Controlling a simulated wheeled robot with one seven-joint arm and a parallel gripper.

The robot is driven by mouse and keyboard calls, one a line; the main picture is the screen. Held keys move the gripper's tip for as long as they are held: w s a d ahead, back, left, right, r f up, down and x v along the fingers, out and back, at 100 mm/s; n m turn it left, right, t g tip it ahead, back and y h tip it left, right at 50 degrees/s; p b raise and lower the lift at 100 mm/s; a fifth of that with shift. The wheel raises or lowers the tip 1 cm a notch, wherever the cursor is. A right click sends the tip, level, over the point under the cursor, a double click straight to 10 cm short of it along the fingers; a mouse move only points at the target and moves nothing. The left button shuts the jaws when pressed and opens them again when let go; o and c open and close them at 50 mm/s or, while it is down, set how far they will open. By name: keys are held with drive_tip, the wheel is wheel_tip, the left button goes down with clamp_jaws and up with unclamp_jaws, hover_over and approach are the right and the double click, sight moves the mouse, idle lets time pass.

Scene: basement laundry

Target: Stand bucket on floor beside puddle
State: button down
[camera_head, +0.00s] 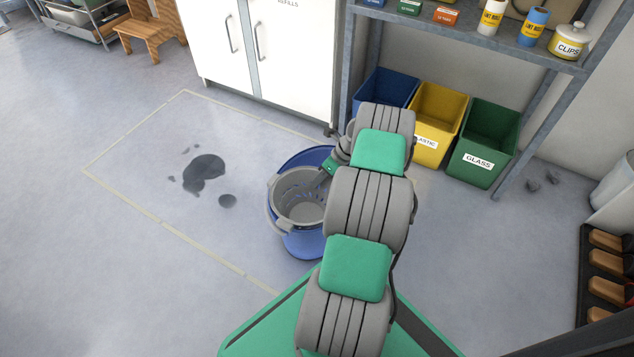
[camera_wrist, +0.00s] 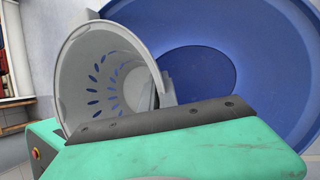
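The blue bucket (camera_head: 312,245) with a grey perforated wringer basket (camera_head: 300,207) is in the head view, to the right of the dark puddle (camera_head: 205,172) and apart from it. It looks upright; I cannot tell whether its base touches the floor. My gripper (camera_head: 329,167) is at the bucket's back right rim, partly hidden by my arm. Its fingertips and any grip on the bucket are not clear. The wrist view shows the blue bucket (camera_wrist: 265,65) and the grey basket (camera_wrist: 125,75) close up, tilted in that picture.
A pale taped outline (camera_head: 135,205) surrounds the puddle. White cabinets (camera_head: 290,50) stand behind. Blue, yellow and green bins (camera_head: 484,145) sit under the shelf (camera_head: 470,40). A wooden stool (camera_head: 150,35) is at the back left. The floor left of the puddle is clear.

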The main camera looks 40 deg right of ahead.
drive_tip(key=c, duration=1.6)
unclamp_jaws()
drive_tip(key=shift+c, duration=0.2)
drive_tip(key=p+v, duration=0.6)
drive_tip(key=v, duration=0.6)
drive_tip(key=w+a+r+n+g+h, duration=0.1)
drive_tip(key=w+a+r+n, duration=0.5)
drive_tip(key=a+r+n, duration=0.4)
drive_tip(key=s+a+r+n+g+h, duration=0.1)
drive_tip(key=a+r+n, duration=0.3)
drive_tip(key=a, duration=0.3)
drive_tip(key=s+a+r+n+h, duration=0.1)
drive_tip(key=a+r+n, duration=0.35)
drive_tip(key=a, duration=0.25)
drive_tip(key=s+a+r+n+h, duration=0.1)
drive_tip(key=s+a+r+n, duration=0.3)
drive_tip(key=s+a+n, duration=0.9)
drive_tip(key=shift+s+n+h, duration=0.4)
drive_tip(key=shift+s+n, duration=0.35)
drive_tip(key=shift+s, duration=0.15)
